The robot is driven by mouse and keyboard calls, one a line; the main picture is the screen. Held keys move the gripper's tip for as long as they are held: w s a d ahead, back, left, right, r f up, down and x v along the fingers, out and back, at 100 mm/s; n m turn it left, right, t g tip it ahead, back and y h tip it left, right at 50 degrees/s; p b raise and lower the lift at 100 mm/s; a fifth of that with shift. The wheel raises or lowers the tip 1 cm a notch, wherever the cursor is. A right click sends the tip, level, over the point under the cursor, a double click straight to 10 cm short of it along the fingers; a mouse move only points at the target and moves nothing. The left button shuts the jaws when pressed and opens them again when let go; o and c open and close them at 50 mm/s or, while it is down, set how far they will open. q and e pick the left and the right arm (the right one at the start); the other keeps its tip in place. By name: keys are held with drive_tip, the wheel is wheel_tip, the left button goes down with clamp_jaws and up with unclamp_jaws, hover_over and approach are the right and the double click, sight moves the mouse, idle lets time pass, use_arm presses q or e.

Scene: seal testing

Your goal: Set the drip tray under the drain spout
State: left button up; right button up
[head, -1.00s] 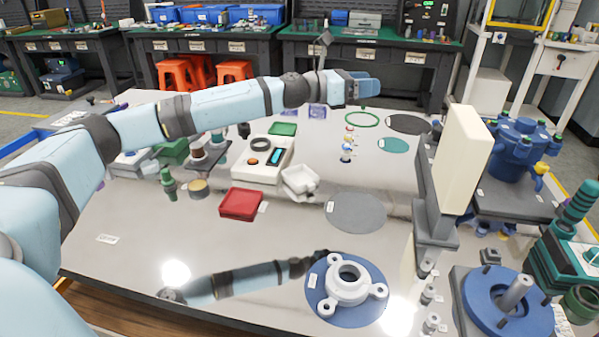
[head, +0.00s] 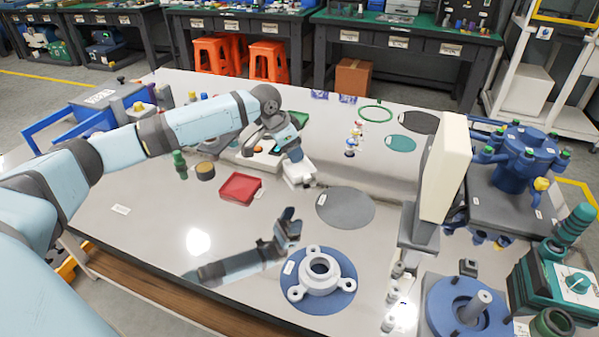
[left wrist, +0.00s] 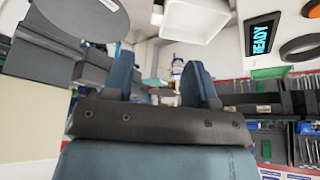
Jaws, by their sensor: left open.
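A small white square tray (head: 299,174), which I take for the drip tray, sits on the table's middle, right of a red tray. It also shows in the left wrist view (left wrist: 197,18), just beyond the fingers. My left gripper (head: 288,146) points down over the tray's far side, open and empty. Its two fingers stand apart in the left wrist view (left wrist: 160,75). A blue vessel (head: 518,155) on a grey stand at the right bears a yellow fitting (head: 541,184); I cannot tell for sure whether this is the drain spout. My right gripper is out of view.
The red tray (head: 239,188) lies left of the white tray. The device with the READY display (left wrist: 262,38) is close to my gripper. A grey disc (head: 345,208) lies flat to the right. A tall cream-and-grey column (head: 443,168) stands between the disc and the blue vessel.

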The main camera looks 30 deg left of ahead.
use_arm(q)
drive_tip(key=b, duration=0.1)
hover_over(306, 176)
drive_tip(key=s+a, duration=0.1)
drive_tip(key=s, duration=0.1)
drive_tip(key=f, duration=0.5)
drive_tip(key=shift+w+a+f, duration=0.2)
drive_tip(key=shift+w+f, duration=0.05)
drive_tip(key=b+x, duration=0.1)
drive_tip(key=x, duration=0.4)
drive_tip(key=shift+d+f+b, duration=0.15)
drive_tip(key=shift+d+b, duration=0.05)
drive_tip(key=shift+b, duration=0.2)
drive_tip(key=shift+s, duration=0.1)
clamp_jaws()
